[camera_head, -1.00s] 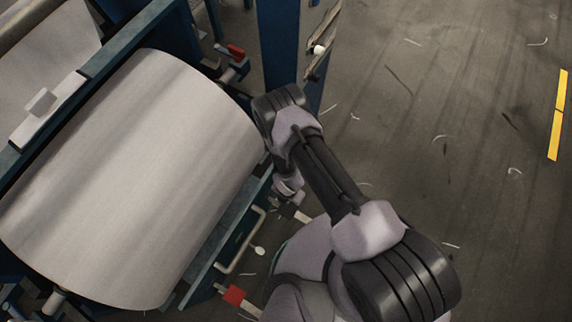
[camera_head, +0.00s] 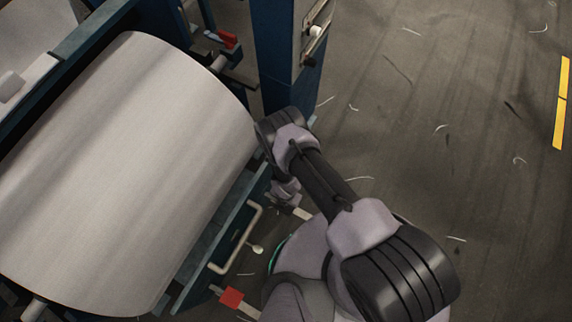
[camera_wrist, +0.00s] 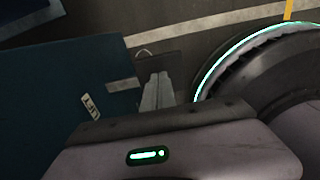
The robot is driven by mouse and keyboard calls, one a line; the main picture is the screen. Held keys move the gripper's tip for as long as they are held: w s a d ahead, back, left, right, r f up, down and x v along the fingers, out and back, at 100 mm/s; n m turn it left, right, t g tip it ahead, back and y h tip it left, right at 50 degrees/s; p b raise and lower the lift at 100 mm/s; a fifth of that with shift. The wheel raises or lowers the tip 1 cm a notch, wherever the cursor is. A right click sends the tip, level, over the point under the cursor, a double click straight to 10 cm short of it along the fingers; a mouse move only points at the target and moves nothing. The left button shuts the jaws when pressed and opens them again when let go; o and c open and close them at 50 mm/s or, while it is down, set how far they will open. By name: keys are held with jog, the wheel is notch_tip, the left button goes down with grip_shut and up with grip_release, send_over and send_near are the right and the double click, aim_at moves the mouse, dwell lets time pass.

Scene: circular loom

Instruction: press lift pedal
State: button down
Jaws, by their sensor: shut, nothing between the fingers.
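My gripper (camera_wrist: 157,92) is shut and empty, its two pale fingers side by side in the wrist view. In the head view the gripper (camera_head: 285,198) points down beside the blue loom frame, partly hidden by my arm. A dark flat plate (camera_wrist: 172,60), which looks like the lift pedal, lies just beyond the fingertips in the wrist view. I cannot tell whether the fingers touch the plate. In the head view the plate is mostly hidden by the gripper.
A red pedal (camera_head: 231,298) sits lower along the same side of the loom. A pale bent handle (camera_head: 238,240) lies between it and my gripper. The large fabric roll (camera_head: 125,180) fills the left, and a blue post (camera_head: 278,60) stands behind. The floor at right is open, with scraps.

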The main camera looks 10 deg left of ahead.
jog(key=shift+f, duration=0.55)
jog(key=shift+d+r, duration=0.1)
